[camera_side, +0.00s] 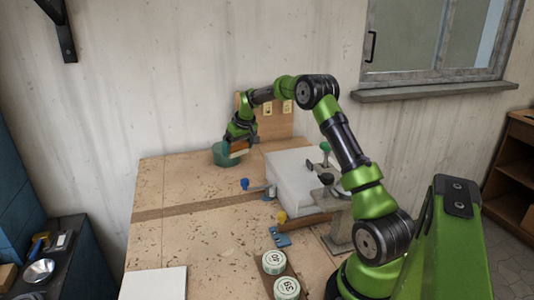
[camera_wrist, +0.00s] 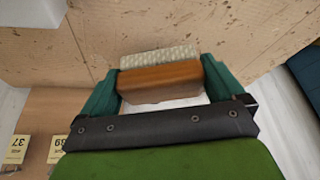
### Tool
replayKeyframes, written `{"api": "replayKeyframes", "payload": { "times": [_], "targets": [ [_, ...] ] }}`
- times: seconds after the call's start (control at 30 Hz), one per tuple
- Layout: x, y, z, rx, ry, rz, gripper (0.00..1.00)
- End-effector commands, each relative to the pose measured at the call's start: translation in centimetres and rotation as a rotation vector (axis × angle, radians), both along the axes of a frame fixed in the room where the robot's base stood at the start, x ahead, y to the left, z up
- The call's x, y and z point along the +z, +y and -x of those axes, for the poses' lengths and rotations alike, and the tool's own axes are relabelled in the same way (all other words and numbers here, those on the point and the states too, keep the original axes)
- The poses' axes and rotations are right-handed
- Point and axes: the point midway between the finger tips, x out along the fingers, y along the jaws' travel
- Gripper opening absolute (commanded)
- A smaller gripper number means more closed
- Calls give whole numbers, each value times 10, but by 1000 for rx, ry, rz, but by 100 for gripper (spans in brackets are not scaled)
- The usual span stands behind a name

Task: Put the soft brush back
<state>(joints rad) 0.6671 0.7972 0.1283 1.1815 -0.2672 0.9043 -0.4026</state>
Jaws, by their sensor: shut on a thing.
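The soft brush (camera_wrist: 160,82) has a brown wooden back and pale, cream bristles. My gripper (camera_wrist: 161,88) is shut on it, one dark green finger at each end of the wooden back. I cannot tell whether the bristles touch the bench. No holder for the brush can be made out.
The workbench (camera_side: 165,180) has free room left of my gripper. A large white block (camera_side: 290,172) with clamps stands to the right. A wooden board (camera_side: 271,128) with numbered tags stands behind. Round numbered tins (camera_side: 273,262) and a white slab (camera_side: 153,283) lie at the front.

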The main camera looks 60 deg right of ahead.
Motion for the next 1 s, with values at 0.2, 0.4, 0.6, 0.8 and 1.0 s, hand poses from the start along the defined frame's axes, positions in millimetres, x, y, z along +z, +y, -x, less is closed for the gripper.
{"api": "replayKeyframes", "payload": {
  "times": [0.2, 0.4, 0.6, 0.8, 1.0],
  "targets": [
    [-14, -2, -4, 21, 4, -2, 71],
    [-49, -1, -4, 22, 2, -1, 71],
    [-63, -2, -4, 21, 1, 0, 71],
    [-91, -2, -4, 21, 2, -1, 71],
    [-93, -2, -4, 21, -1, 2, 71]
  ]
}}
